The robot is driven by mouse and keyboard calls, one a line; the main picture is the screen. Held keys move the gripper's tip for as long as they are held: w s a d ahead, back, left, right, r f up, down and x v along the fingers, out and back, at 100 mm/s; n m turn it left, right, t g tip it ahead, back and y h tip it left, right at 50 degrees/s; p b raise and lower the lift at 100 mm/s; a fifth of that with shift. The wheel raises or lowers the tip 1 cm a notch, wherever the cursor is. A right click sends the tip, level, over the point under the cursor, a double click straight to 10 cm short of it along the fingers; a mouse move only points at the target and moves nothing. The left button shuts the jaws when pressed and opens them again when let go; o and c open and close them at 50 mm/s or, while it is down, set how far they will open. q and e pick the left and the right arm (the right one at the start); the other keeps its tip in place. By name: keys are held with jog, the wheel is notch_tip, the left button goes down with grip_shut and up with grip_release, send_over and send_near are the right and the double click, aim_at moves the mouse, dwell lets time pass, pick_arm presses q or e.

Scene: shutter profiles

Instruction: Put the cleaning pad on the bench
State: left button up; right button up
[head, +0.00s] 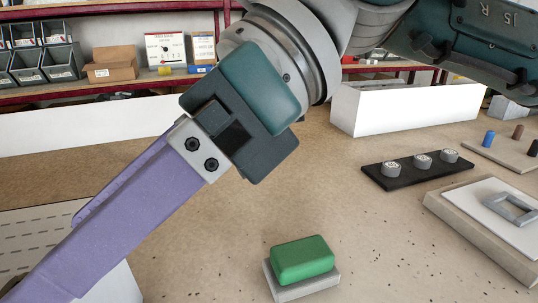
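A green block, which I take to be the cleaning pad (302,259), rests on a flat light grey block (308,288) near the bottom middle of the head view. The grey block lies on the brown bench top (210,265). My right gripper (105,220), with long purple fingers, reaches in from the upper right and points down to the left. It is left of and apart from the green block. Its fingertips are cut off or hidden at the lower left, so its opening does not show. My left gripper is not in view.
A black strip with grey knobs (415,170), a beige block with a white plate (490,225) and a board with small pegs (505,150) are on the right. A white box (400,108) stands behind. Shelves (100,87) line the back. Bench around the green block is clear.

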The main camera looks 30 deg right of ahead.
jog(key=w+a+r+m+t+y, duration=0.1)
jog(key=a+r+m+t+y, duration=0.1)
jog(key=r+m+t+y, duration=0.3)
jog(key=w+a+r+m+y, duration=0.1)
jog(key=a+r+m+y, duration=0.2)
jog(key=r, duration=0.4)
jog(key=w+d+r+m+t+h, duration=0.1)
jog(key=w+d+r+m+t, duration=0.25)
jog(key=m+t, duration=0.5)
jog(key=m+g+h, duration=0.5)
jog(key=m+h, duration=1.4)
jog(key=m, duration=1)
send_over(320, 245)
jog(key=s+a, duration=0.3)
jog(key=a, duration=0.1)
notch_tip(320, 245, down, 26)
jog(key=s+f+g, duration=0.1)
jog(key=s+f, duration=0.1)
jog(key=s, duration=0.2)
jog(key=s+f+m+g, duration=0.1)
jog(key=s+f+g, duration=0.1)
jog(key=s, duration=0.2)
jog(key=s+f+m+g, duration=0.1)
jog(key=s+f+g, duration=0.1)
jog(key=s, duration=0.1)
jog(key=shift+s+a+f+m+y, duration=0.1)
jog(key=shift+s+a+m+y, duration=0.05)
jog(key=shift+s+m+y, duration=0.2)
